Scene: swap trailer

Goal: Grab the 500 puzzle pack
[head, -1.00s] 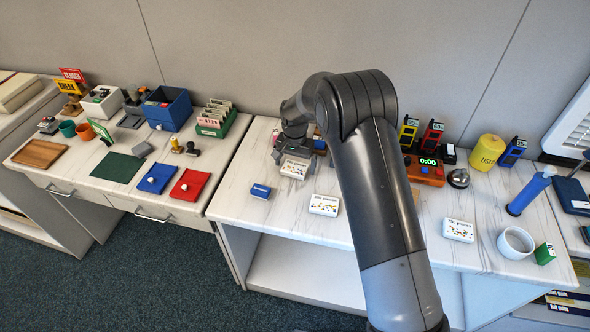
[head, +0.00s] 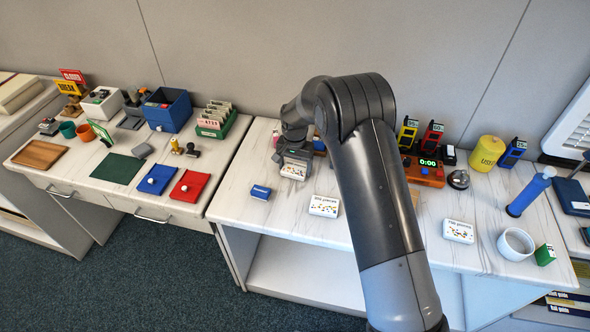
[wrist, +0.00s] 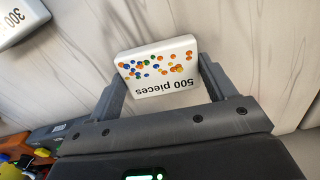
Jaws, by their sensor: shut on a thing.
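The 500 puzzle pack (wrist: 158,68) is a white box printed "500 pieces" with coloured dots. In the wrist view it sits between the two fingers of my gripper (wrist: 160,82), which is shut on it. In the head view the pack (head: 293,171) shows just below my gripper (head: 294,162), over the left part of the white marbled table (head: 259,218). I cannot tell whether the pack touches the tabletop.
Another white pack (head: 323,206) lies nearby; the wrist view shows it marked "300" (wrist: 18,18). A further white pack (head: 458,231) lies to the right. A small blue box (head: 261,192) lies close by. An orange timer (head: 425,171) stands right of my arm.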

